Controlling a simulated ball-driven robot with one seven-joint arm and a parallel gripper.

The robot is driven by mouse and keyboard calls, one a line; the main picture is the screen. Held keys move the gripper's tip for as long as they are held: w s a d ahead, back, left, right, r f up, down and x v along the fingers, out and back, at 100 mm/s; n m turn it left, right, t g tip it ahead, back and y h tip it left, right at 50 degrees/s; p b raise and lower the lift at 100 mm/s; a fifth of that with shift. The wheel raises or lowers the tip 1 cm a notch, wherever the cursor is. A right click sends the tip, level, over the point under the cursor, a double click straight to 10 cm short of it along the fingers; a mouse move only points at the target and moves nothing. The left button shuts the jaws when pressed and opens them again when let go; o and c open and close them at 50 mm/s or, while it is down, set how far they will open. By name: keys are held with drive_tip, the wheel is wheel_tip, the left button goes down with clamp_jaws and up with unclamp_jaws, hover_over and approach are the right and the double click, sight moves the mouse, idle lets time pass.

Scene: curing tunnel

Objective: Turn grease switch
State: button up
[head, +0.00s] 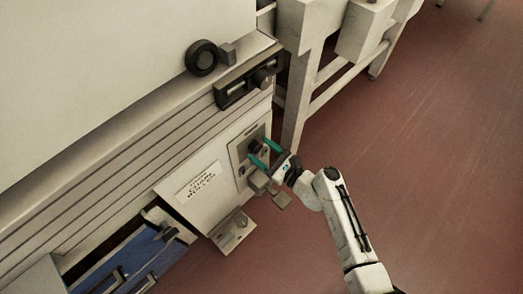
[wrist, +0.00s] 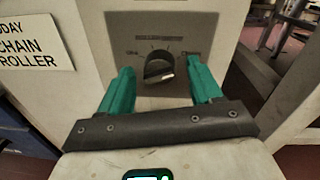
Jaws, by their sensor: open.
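The switch is a dark round knob (wrist: 157,66) on a grey plate (wrist: 210,28) fixed to the machine's front, with small lettering above it too blurred to read surely. A pale mark on the knob points to the lower right. In the head view the knob (head: 255,145) sits close to my fingertips. My gripper (head: 264,152) is open, its teal fingers facing the plate. In the wrist view the fingers stand left and right of the knob with gaps on both sides. I cannot tell whether the fingertips reach past its face.
A paper sign (head: 198,181) is left of the plate. A black handwheel (head: 201,57) and a dark bracket unit (head: 248,80) are above. An open blue drawer (head: 125,262) and a small ledge (head: 233,231) are below. A white-legged frame (head: 305,75) stands behind. Red floor at right is clear.

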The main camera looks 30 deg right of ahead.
drive_tip(key=shift+w+a, duration=0.15)
drive_tip(key=shift+w, duration=0.15)
drive_tip(key=shift+c, duration=0.4)
drive_tip(key=c, duration=0.9)
drive_tip(key=shift+c, duration=0.2)
drive_tip(key=shift+n, duration=0.3)
drive_tip(key=shift+a+n+h+b, duration=0.1)
drive_tip(key=shift+n+h+b, duration=0.4)
drive_tip(key=shift+n+b, duration=6.35)
drive_tip(key=n+p, duration=0.2)
drive_tip(key=n, duration=0.1)
drive_tip(key=shift+p, duration=0.4)
